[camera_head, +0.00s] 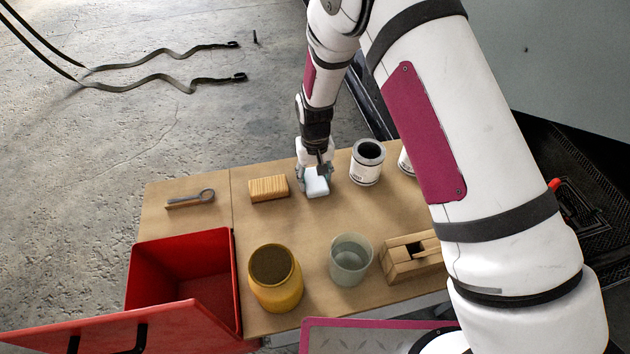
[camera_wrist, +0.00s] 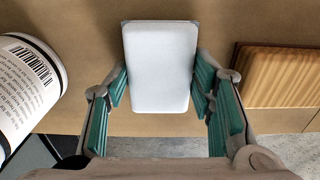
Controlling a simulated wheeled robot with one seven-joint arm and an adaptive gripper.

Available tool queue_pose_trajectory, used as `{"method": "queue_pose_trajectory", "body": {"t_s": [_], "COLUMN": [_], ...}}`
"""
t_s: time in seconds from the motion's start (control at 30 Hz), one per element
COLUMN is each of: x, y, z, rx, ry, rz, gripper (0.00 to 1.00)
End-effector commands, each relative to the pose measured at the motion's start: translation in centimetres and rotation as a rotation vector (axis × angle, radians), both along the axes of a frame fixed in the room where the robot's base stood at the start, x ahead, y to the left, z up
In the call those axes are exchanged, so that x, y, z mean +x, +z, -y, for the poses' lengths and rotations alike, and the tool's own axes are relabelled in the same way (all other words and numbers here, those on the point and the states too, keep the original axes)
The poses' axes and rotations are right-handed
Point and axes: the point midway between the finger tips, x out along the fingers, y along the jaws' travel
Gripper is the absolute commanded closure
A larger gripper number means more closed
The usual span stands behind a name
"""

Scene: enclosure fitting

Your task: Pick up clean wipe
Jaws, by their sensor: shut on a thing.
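The clean wipe is a small white block with rounded corners (camera_head: 317,186). It is on the table's far side in the head view and fills the middle of the wrist view (camera_wrist: 161,66). My gripper (camera_head: 315,178) points down over it. In the wrist view my gripper (camera_wrist: 161,85) has its green-padded fingers against the left and right sides of the wipe. It is shut on the wipe. I cannot tell whether the wipe is clear of the tabletop.
On the table (camera_head: 320,215) a wooden block (camera_head: 269,188) stands left of my gripper and a labelled can (camera_head: 366,164) right. A yellow jar (camera_head: 275,280), glass cup (camera_head: 350,262) and wooden holder (camera_head: 408,257) stand nearer. A wrench-like tool (camera_head: 190,199) and open red box (camera_head: 180,240) are left.

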Motion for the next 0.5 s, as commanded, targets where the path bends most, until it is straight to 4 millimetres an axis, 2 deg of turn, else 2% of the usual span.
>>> {"method": "queue_pose_trajectory", "body": {"t_s": [0.27, 0.5], "x": [0.0, 0.0], "y": [0.2, 2.2], "z": [0.0, 0.0], "rx": [0.000, 0.001], "ry": [0.000, 0.000], "rz": [0.000, 0.002], "gripper": [0.68, 0.68]}}
